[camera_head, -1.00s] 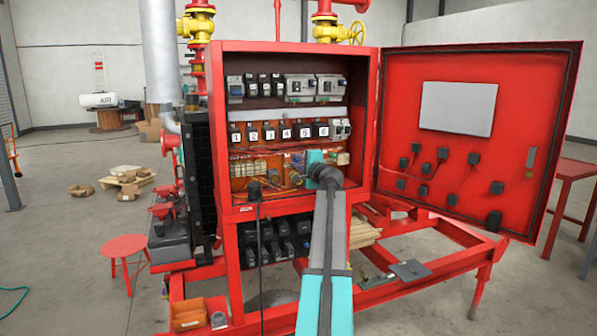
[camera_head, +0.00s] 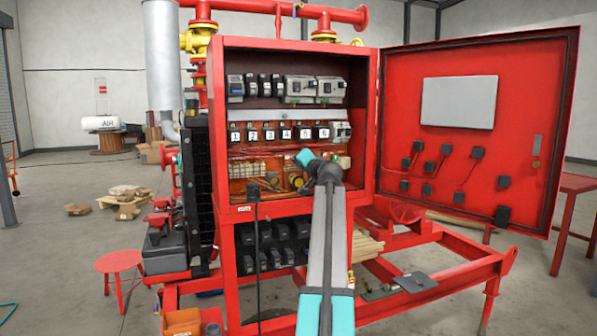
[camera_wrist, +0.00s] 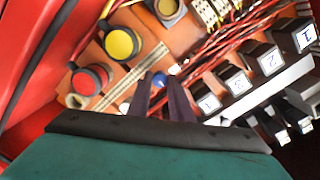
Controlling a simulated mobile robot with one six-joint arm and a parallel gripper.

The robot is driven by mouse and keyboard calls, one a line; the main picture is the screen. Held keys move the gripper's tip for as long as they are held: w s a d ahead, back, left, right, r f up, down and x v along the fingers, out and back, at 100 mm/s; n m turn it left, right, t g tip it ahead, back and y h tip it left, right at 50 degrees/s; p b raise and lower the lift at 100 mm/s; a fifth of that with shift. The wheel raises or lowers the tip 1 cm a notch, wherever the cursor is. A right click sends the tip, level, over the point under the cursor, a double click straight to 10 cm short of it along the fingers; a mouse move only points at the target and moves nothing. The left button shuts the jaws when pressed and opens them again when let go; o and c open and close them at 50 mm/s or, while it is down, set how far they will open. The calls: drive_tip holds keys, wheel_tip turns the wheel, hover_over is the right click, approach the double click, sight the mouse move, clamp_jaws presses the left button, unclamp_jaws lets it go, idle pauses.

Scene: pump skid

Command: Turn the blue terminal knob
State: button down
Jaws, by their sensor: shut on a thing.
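My gripper (camera_wrist: 160,88) reaches into the open red cabinet, low in front of its terminal panel. In the wrist view its two dark fingers are close together at the panel. A small blue spot, the blue terminal knob (camera_wrist: 174,69), shows right at the fingertips. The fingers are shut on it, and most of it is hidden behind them. In the head view my wrist covers the knob and the fingertips.
A red round button (camera_wrist: 88,80) and a yellow one (camera_wrist: 121,43) stand left of the fingers. Numbered black blocks (camera_wrist: 232,78) and red wires lie to the right. The red cabinet door (camera_head: 470,130) hangs open at the right.

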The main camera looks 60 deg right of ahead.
drive_tip(key=shift+f+n+b, duration=0.15)
drive_tip(key=shift+n+b, duration=0.25)
drive_tip(key=shift+n, duration=0.2)
drive_tip(key=c, duration=1.6)
unclamp_jaws()
drive_tip(key=shift+a, duration=0.1)
drive_tip(key=shift+v, duration=6.9)
